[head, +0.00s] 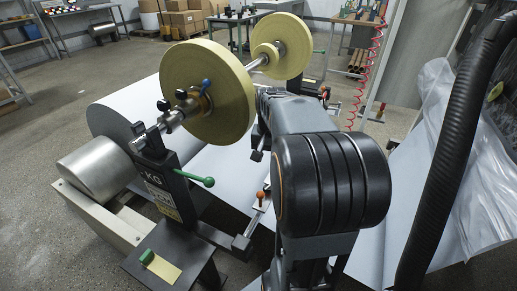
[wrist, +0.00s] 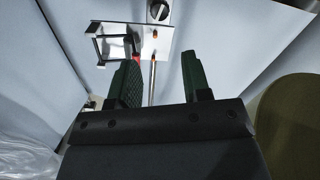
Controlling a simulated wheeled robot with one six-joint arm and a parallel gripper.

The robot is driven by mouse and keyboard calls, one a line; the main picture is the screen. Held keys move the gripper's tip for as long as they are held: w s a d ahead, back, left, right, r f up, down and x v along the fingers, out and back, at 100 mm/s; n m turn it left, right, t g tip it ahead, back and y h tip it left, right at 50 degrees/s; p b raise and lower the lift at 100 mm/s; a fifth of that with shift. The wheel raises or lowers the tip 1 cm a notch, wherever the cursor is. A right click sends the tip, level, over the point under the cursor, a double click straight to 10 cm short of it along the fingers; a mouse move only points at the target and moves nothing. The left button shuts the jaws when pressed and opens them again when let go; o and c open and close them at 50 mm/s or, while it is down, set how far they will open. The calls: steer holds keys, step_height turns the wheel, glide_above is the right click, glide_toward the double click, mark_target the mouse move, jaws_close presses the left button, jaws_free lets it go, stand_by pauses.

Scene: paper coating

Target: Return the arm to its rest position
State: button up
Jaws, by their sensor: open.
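My gripper (wrist: 161,62) shows in the wrist view with its two green fingers wide apart and nothing between the pads. It is over pale paper web, with a bright metal plate (wrist: 120,42) ahead that carries a black knob and a dark frame. A thin rod (wrist: 152,82) shows past the gap between the fingers. In the head view my dark arm fills the middle right, bent beside the coating machine; my gripper is hidden behind it.
A black stand (head: 165,180) with a green-knobbed lever is left of my arm. A black hose (head: 452,150) and clear plastic sheeting (head: 480,165) are at right. Open floor lies left.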

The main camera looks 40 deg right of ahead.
steer(key=s+a+r+n+t+p, duration=0.1)
steer(key=s+a+r+n+p, duration=0.2)
steer(key=a+r+p, duration=0.6)
steer(key=s+a+r+n+t+p, duration=0.2)
steer(key=a+r+n+p, duration=0.4)
steer(key=a+r+p, duration=0.3)
steer(key=s+r+p, duration=0.1)
steer(key=p, duration=0.2)
steer(key=shift+s+a+t, duration=0.15)
steer(key=shift+s+t, duration=0.15)
steer(key=shift+s, duration=0.1)
steer(key=shift+r, duration=0.1)
